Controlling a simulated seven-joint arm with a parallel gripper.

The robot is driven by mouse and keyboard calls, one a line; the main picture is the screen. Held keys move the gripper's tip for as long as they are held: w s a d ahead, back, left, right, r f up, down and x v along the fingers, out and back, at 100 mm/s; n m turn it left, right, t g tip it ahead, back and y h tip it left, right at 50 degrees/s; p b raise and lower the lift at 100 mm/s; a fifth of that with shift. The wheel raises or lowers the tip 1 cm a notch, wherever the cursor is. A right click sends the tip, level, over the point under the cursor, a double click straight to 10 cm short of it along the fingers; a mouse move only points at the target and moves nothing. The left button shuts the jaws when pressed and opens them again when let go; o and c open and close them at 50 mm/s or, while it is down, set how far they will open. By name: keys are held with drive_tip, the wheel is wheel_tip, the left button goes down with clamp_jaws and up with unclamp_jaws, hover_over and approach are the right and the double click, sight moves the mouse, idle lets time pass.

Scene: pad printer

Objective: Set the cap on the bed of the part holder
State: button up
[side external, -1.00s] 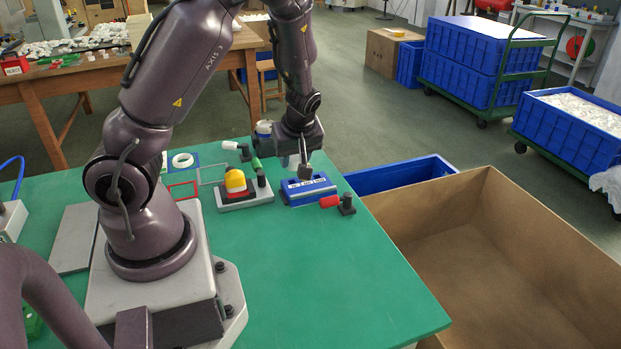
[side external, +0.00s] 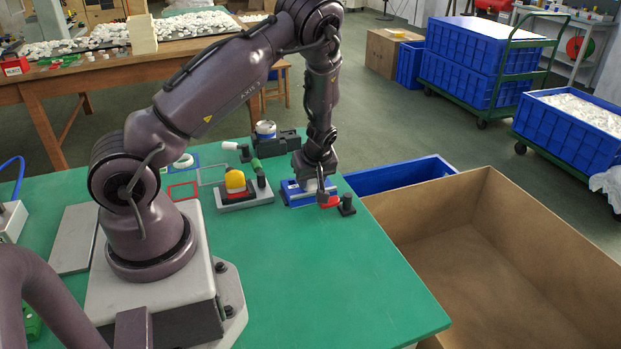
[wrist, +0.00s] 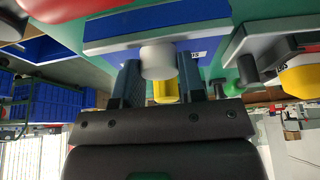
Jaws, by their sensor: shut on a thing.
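My gripper (side external: 320,187) is low over the blue part holder (side external: 289,198), near its right end. In the wrist view, my gripper (wrist: 159,66) has its two dark fingers on either side of a short white cylinder, the cap (wrist: 158,58), and is shut on it. The blue holder on its grey base (wrist: 150,28) lies just beyond the cap in that view. In the side view my fingers mostly hide the cap. I cannot tell whether the cap touches the bed. A yellow piece (wrist: 166,92) shows between the fingers behind the cap.
A red-handled clamp (side external: 347,206) stands close to the right of my gripper. To the left is a grey fixture with a yellow dome (side external: 235,181). A blue bin (side external: 400,175) and a cardboard box (side external: 510,260) lie right of the table. The front green tabletop (side external: 320,290) is clear.

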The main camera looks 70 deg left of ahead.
drive_tip(key=shift+f, duration=0.1)
drive_tip(key=shift+f, duration=0.1)
drive_tip(key=o, duration=0.9)
drive_tip(key=d+r+m+t+h, duration=0.1)
drive_tip(key=d+r+m, duration=0.1)
drive_tip(key=d+r, duration=0.55)
drive_tip(key=d+r+m+t+h, duration=0.15)
drive_tip(key=d+r, duration=0.25)
drive_tip(key=r, duration=0.6)
drive_tip(key=s+d+r+m+t, duration=0.1)
drive_tip(key=s+d+r+m, duration=0.3)
drive_tip(key=s+d+r+m+t+h, duration=0.1)
drive_tip(key=s+d+r+m, duration=0.3)
drive_tip(key=s+r+m, duration=0.1)
drive_tip(key=s+d+r+m+t+h, duration=0.1)
drive_tip(key=s+d+r+m, duration=0.3)
drive_tip(key=s+r+m, duration=0.1)
drive_tip(key=shift+d+r+m, duration=0.2)
drive_tip(key=shift+d+m, duration=0.05)
drive_tip(key=shift+d, duration=0.1)
